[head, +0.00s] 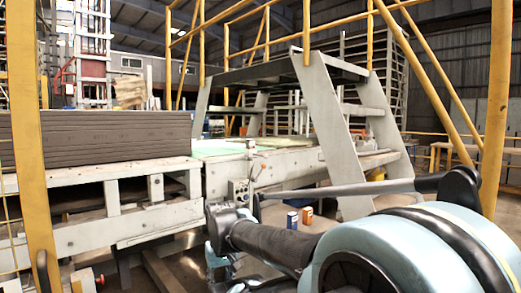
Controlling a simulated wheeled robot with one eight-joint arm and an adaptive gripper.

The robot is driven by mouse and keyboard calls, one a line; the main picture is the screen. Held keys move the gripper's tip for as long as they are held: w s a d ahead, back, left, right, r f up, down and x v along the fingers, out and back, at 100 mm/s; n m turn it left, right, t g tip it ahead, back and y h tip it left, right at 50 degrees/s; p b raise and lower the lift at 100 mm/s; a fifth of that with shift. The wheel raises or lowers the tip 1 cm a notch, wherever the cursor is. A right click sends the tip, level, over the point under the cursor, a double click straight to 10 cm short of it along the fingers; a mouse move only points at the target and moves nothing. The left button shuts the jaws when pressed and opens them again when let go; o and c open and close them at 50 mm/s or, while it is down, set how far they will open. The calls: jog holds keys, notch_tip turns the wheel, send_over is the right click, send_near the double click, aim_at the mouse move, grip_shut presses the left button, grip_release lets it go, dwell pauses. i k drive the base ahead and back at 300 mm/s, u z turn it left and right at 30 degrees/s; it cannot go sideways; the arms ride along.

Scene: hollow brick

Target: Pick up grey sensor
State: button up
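I cannot pick out a thing that is surely the grey sensor in the head view. A small grey box (239,191) with dark knobs or buttons is mounted on the side of the pale machine frame near the middle; I cannot tell whether it is the sensor. My arm fills the lower right, with light blue and black links reaching left and then down to the bottom edge. My gripper is not visible; the arm's far end is hidden or cut off there.
A stack of long grey-brown slabs (100,138) lies on the pale conveyor (75,238) at left. A stepped platform (335,130) with yellow railings stands behind. Yellow posts (33,140) rise at left and right.

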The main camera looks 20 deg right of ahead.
aim_at(250, 143)
jog(key=z, duration=0.55)
jog(key=i, duration=0.9)
jog(key=z, duration=0.6)
